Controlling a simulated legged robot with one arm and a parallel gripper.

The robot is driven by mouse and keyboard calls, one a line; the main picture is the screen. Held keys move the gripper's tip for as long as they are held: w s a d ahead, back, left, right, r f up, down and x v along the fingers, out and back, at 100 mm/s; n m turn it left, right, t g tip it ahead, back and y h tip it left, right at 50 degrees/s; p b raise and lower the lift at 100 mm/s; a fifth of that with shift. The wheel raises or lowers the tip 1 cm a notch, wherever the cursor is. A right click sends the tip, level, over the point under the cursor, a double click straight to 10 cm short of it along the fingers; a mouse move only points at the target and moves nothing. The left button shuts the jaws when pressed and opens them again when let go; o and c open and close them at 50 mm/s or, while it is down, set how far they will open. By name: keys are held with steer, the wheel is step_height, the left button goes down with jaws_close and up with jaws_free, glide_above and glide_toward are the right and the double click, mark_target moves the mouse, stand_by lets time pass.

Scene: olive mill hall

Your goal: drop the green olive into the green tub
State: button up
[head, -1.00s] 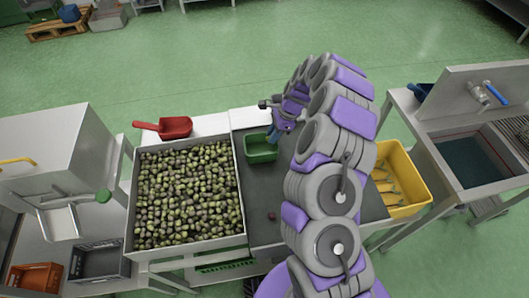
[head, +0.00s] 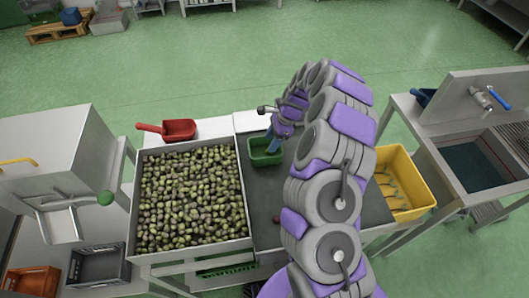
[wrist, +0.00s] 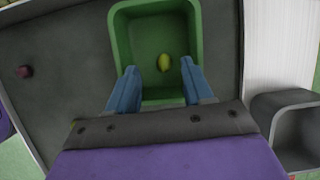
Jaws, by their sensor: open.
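The green tub (head: 266,152) stands on the dark mat, right of the big olive tray. In the wrist view the tub (wrist: 118,45) lies below and ahead of my gripper. The green olive (wrist: 162,62), yellowish here, appears inside the tub on its floor, seen between my fingertips and not visibly touched by them. My gripper (wrist: 159,72) is open, its two blue fingers apart over the near part of the tub. In the head view my gripper (head: 271,143) is at the tub, partly hidden by my arm; the olive is not visible there.
A small dark red olive (head: 276,219) lies on the mat (head: 262,191), away from the tub. A steel tray (head: 133,215) full of olives is at left, with a red scoop (head: 180,129) behind it. A yellow crate (head: 418,203) and a sink (head: 475,168) are at right.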

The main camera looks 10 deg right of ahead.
steer(key=shift+r, duration=0.4)
steer(key=shift+d+f+p+v, duration=0.4)
steer(key=shift+d+p+v, duration=1)
steer(key=shift+v, duration=7.15)
steer(key=s+a+r+n, duration=0.5)
steer(key=s+a+r, duration=0.15)
steer(key=a, duration=0.25)
steer(key=s+a+r+n+g+h, duration=0.1)
steer(key=s+a+r+n, duration=0.15)
steer(key=s, duration=0.35)
steer(key=s+a+r+n, duration=0.2)
steer(key=s+r+n, duration=0.15)
steer(key=s, duration=0.25)
steer(key=s+d+n+h, duration=0.1)
steer(key=s+n, duration=0.2)
steer(key=s, duration=0.9)
steer(key=s+d+f+n+h, duration=0.1)
steer(key=s+d+n+h, duration=0.1)
steer(key=s, duration=1)
steer(key=shift+s+d+f+n+g+p, duration=0.2)
steer(key=shift+s+f+n+g+p, duration=0.2)
steer(key=shift+n, duration=0.5)
